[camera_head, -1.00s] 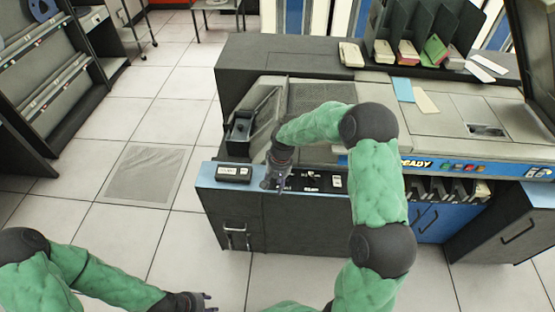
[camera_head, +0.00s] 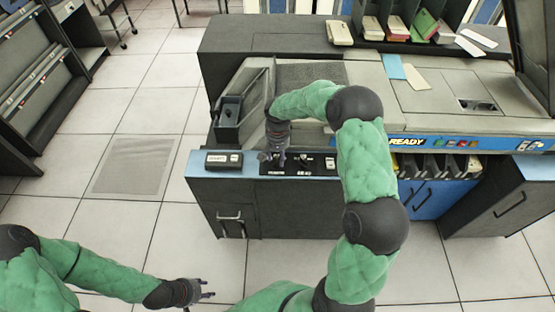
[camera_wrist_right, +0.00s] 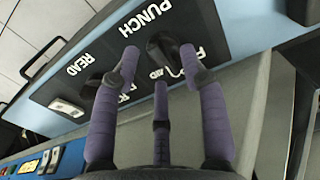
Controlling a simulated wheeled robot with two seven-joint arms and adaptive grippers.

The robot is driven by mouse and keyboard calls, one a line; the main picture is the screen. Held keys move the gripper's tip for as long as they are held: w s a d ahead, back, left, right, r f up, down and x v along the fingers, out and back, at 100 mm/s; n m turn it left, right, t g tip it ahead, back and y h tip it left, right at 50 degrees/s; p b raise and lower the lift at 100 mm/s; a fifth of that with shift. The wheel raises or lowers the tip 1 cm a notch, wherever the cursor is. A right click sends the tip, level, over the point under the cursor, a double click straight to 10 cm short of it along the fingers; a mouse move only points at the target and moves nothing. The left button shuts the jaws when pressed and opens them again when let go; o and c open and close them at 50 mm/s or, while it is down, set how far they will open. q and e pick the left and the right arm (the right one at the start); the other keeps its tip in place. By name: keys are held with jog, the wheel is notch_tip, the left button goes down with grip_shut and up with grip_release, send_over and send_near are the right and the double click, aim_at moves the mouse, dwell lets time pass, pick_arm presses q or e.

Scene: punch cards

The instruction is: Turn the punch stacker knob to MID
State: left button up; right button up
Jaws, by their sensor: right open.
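The black punch and read control panel (camera_head: 318,170) lies on the blue ledge of the machine. In the right wrist view the punch knob (camera_wrist_right: 158,48) is a dark knob by the PUNCH label, partly hidden by my fingers. Its setting cannot be read. My right gripper (camera_wrist_right: 160,62) is open, with fingertips on either side of the punch knob; contact cannot be told. In the head view the right gripper (camera_head: 274,158) is over the left end of the panel and hides the knob. My left gripper (camera_head: 208,288) is open and empty, low in front of the machine.
The read knob (camera_wrist_right: 92,88) and a white button (camera_wrist_right: 66,108) are beside the punch knob. A small labelled box (camera_head: 223,160) sits left on the ledge. A raised card bin (camera_head: 236,116) stands behind.

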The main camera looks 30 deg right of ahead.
jog(key=shift+f, duration=0.55)
grip_shut()
jog(key=shift+m, duration=0.3)
jog(key=m, duration=0.3)
jog(key=shift+m+b, duration=0.35)
jog(key=shift+m, duration=0.05)
jog(key=shift+a+m, duration=0.1)
jog(key=shift+m, duration=2)
